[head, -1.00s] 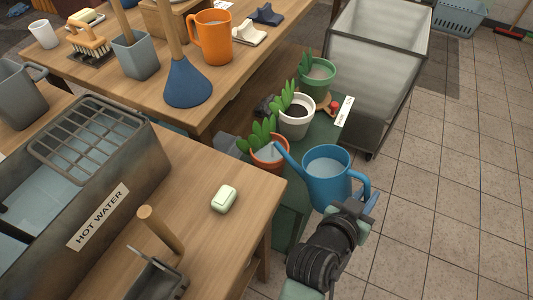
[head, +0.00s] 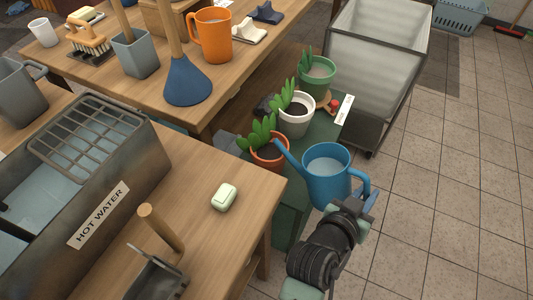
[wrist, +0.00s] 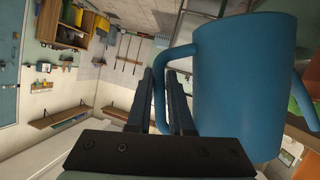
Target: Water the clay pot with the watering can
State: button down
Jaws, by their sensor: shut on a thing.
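The blue watering can (head: 328,188) is at the centre right in the head view, with pale water visible inside. My gripper (head: 364,200) is shut on its handle at the right side. The can looks close to upright, and its spout points left, with the tip at the near rim of the terracotta clay pot (head: 268,165). The clay pot holds a green plant and dark soil. In the wrist view the can's blue body (wrist: 240,85) fills the right, and its handle passes between my gripper's fingers (wrist: 165,105).
A white pot (head: 296,126) and a green pot (head: 317,86), both planted, stand behind the clay pot on a green bench (head: 318,135). A wooden table with soap (head: 224,197) lies at the near left. A metal-framed tub (head: 375,60) stands behind. Tiled floor is open at right.

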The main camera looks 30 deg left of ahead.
jog(key=shift+f, duration=0.3)
dwell(0.4)
jog(key=shift+w+a+f+m+y+b, duration=0.1)
jog(key=shift+f+m+y+b, duration=0.3)
jog(key=shift+m, duration=0.1)
jog(key=shift+r, duration=0.1)
jog(key=shift+a+r+m+p, duration=0.2)
jog(key=shift+r+m+p, duration=0.1)
jog(key=shift+r+p, duration=0.6)
jog(key=shift+w+a+r+m+y+p, duration=0.1)
jog(key=shift+a+r+m+y+p, duration=0.25)
jog(key=shift+r+y+p, duration=0.3)
jog(key=shift+f, duration=0.1)
dwell(1.0)
